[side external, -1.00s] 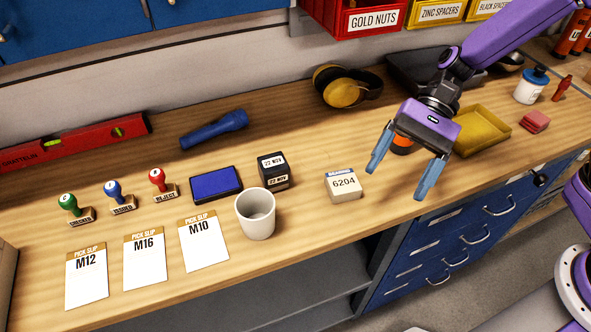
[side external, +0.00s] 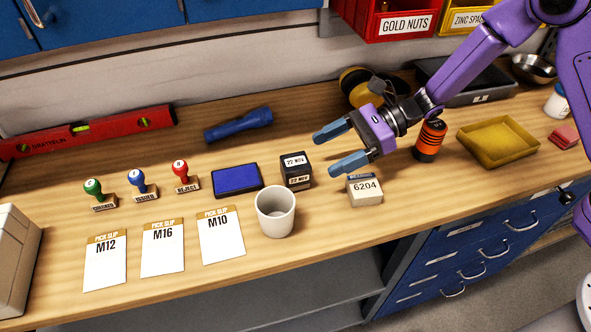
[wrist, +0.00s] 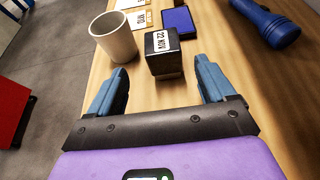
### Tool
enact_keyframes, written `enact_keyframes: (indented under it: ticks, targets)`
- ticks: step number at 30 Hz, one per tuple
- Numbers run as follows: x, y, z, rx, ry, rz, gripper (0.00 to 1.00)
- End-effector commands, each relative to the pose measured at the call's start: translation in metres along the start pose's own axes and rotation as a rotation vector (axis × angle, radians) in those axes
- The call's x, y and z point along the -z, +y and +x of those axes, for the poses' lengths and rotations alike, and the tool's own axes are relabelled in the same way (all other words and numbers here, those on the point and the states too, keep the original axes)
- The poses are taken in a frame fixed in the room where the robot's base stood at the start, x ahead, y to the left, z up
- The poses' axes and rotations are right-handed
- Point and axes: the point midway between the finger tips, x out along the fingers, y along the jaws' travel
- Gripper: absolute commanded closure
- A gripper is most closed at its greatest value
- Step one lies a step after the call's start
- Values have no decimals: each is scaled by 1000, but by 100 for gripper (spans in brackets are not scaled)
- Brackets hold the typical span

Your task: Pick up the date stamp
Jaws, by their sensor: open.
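The date stamp (side external: 296,171) is a black block with white "22 NOV" labels. It stands upright on the wooden bench, between the blue ink pad and the 6204 box. My gripper (side external: 325,154) is open and empty, just right of the stamp in the side view, with its fingers pointing left towards it. In the wrist view, the date stamp (wrist: 162,52) is ahead of my gripper (wrist: 160,77), roughly centred between the two blue fingers. I see no finger touching it.
A white cup (side external: 275,211) stands close in front of the stamp. The blue ink pad (side external: 237,180) lies to its left, and the 6204 box (side external: 364,190) sits below my gripper. An orange-black can (side external: 430,140) and yellow tray (side external: 498,141) are to the right.

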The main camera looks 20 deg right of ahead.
Motion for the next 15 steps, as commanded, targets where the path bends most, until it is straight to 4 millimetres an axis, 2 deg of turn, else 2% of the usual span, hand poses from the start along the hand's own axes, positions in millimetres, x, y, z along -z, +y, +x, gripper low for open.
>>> enact_keyframes:
  ticks: [1,6,15]
  targets:
    - [0,1,11,-6,1,-1,17]
    - [0,1,37,-3,1,-2,17]
    - [0,-1,57,-3,2,-3,17]
